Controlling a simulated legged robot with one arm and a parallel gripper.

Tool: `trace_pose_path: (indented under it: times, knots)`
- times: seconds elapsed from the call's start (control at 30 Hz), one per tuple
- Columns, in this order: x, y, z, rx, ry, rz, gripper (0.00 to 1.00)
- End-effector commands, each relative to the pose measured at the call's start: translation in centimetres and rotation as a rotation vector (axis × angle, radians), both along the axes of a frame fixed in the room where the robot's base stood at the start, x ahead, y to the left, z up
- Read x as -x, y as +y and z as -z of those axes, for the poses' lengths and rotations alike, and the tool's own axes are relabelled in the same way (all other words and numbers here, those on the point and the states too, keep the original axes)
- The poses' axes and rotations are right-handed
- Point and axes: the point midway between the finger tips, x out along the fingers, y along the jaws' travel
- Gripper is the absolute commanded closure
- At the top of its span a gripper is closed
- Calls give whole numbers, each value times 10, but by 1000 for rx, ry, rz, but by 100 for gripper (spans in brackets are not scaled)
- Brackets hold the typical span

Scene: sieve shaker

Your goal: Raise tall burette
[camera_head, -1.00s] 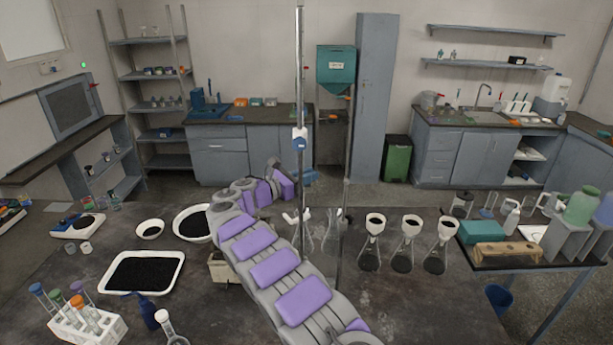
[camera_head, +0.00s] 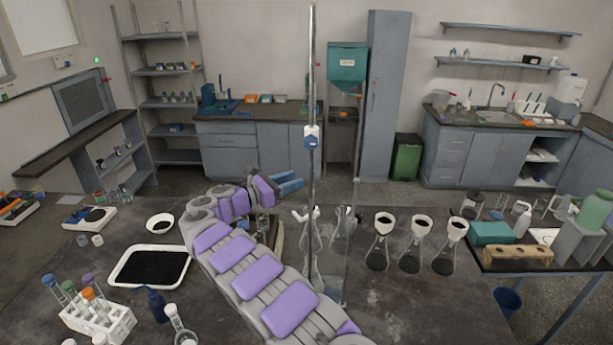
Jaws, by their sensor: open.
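A tall burette (camera_head: 311,75) stands upright at the middle of the picture, rising past the top of the back counter. A white and blue clamp piece (camera_head: 311,137) sits on it about midway up. My gripper (camera_head: 297,183), with blue fingers, is open and empty just left of the burette, below the clamp piece. In this view its fingertips are close to the burette, but I cannot tell how far apart they are in depth. My grey and purple arm crosses the table in front and hides part of the area left of the burette's lower end.
Two clear flasks (camera_head: 342,232) stand by the burette's base. Several flasks with black-filled funnels (camera_head: 383,250) stand to the right. A white tray of black grains (camera_head: 152,266) and a test tube rack (camera_head: 97,322) are on the left. A thinner upright rod (camera_head: 357,130) stands right of the burette.

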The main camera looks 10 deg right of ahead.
Motion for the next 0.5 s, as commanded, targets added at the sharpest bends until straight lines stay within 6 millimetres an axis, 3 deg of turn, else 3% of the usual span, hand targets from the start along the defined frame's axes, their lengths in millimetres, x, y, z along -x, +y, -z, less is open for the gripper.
trace_pose_path:
  times: [0.2, 0.5]
  knots:
    - [19, 45, 0, -1, 0, -4, 59]
    - [33, 75, 0, -1, 0, -2, 59]
